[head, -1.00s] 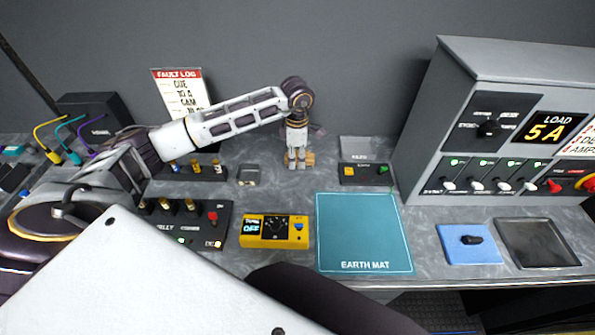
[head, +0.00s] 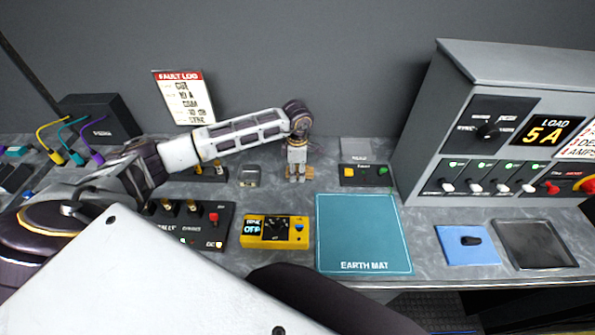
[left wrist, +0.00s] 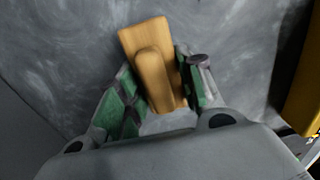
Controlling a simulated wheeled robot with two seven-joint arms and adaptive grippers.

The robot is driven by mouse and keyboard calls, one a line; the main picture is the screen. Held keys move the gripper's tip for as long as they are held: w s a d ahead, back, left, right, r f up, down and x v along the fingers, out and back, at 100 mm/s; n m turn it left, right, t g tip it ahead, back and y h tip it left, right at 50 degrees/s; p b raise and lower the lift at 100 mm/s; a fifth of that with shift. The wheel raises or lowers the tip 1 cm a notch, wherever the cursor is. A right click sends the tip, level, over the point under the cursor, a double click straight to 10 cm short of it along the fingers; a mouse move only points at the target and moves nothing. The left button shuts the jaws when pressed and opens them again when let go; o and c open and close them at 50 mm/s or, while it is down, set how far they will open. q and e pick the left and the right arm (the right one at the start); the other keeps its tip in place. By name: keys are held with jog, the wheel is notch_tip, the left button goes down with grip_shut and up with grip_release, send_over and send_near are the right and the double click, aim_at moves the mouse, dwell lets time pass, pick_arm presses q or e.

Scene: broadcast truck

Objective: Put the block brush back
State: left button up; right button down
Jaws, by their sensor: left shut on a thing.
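The block brush shows in the left wrist view as a wooden block with a raised wooden grip (left wrist: 152,75). My left gripper (left wrist: 160,95) is shut on it, one green-padded finger on each side. In the head view my left gripper (head: 296,174) points straight down at the back of the bench, between a small grey box and a two-button panel. Only tan slivers of the brush show there around the fingertips. I cannot tell whether the brush touches the bench. My right gripper is not in view.
The small grey box (head: 249,176) is left of the gripper; the button panel (head: 365,175) is right. A yellow meter (head: 275,231) and the teal earth mat (head: 363,232) lie in front. A blue pad (head: 468,245) and a dark tray (head: 537,244) are at right.

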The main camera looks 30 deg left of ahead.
pick_arm(q)
jog(key=shift+f, duration=0.35)
jog(key=shift+f, duration=0.15)
jog(key=o, duration=0.8)
jog(key=shift+o, duration=0.9)
